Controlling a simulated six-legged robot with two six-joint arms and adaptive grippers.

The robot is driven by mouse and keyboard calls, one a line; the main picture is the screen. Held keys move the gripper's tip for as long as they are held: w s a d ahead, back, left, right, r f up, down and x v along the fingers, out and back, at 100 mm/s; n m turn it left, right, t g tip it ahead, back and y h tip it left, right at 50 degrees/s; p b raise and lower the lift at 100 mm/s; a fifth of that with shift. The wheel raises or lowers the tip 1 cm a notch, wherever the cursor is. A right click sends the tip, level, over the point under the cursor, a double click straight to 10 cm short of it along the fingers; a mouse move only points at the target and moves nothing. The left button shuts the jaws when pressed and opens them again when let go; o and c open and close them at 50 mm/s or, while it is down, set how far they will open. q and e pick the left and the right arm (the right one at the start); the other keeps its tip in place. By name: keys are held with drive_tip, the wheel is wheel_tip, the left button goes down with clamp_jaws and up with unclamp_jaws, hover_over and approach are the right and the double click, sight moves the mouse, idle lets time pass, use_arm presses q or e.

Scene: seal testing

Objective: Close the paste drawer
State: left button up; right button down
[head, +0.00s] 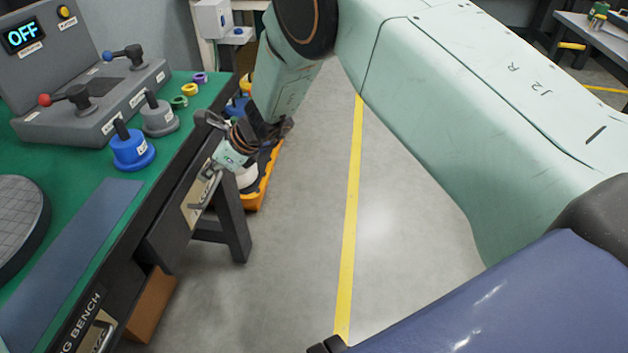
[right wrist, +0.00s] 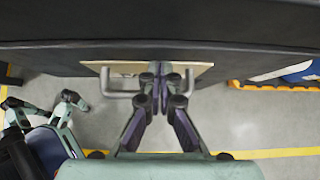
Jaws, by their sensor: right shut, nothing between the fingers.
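A drawer with a tan front (head: 193,207) is set in the near side of the green-topped bench. It carries a metal handle and a label that I cannot read. In the right wrist view its tan face (right wrist: 200,68) shows as a thin strip below the dark bench edge, with the handle (right wrist: 121,70) in front. My right gripper (head: 213,170) is shut and empty at this handle. In the right wrist view its fingertips (right wrist: 160,88) overlap the handle's middle; contact is unclear. How far the drawer stands out is hard to tell. My left gripper is not in view.
Another tan drawer front (head: 97,333) lies nearer on the bench (head: 110,215). A control box (head: 90,95), a blue plunger-like part (head: 131,148) and several coloured rings stand on top. The floor (head: 300,260) to the right is clear.

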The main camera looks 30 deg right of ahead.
drive_tip(key=shift+w+a, duration=0.25)
drive_tip(key=shift+a, duration=0.2)
